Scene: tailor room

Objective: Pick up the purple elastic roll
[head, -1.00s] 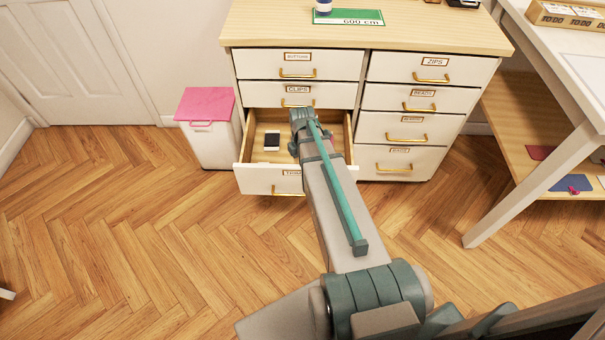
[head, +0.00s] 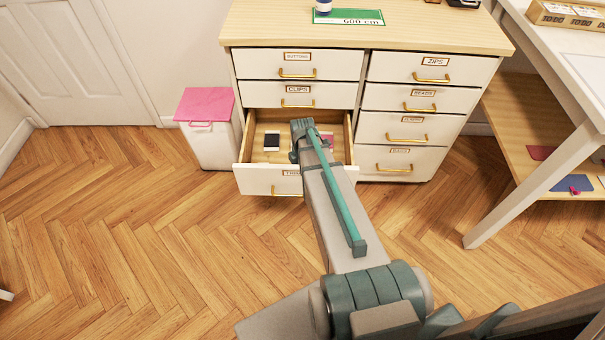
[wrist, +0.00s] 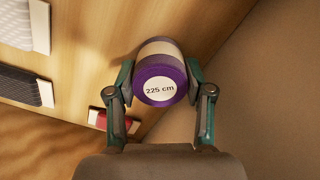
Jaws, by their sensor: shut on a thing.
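The purple elastic roll (wrist: 160,88) shows in the wrist view, with a white end label reading "225 cm" and a paler band around its side. My gripper (wrist: 160,76) is shut on it, one finger on each side. In the head view my gripper (head: 302,128) is over the open drawer (head: 272,179), and the roll is hidden behind my arm. The wrist view shows the drawer's wooden floor (wrist: 100,35) beyond the roll; I cannot tell whether the roll touches it.
A white-and-dark item (head: 271,141) lies in the drawer, left of my gripper. A reddish item (head: 327,141) lies close on its right. Closed drawers (head: 298,94) are above and to the right. A pink-lidded bin (head: 206,104) stands left of the cabinet.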

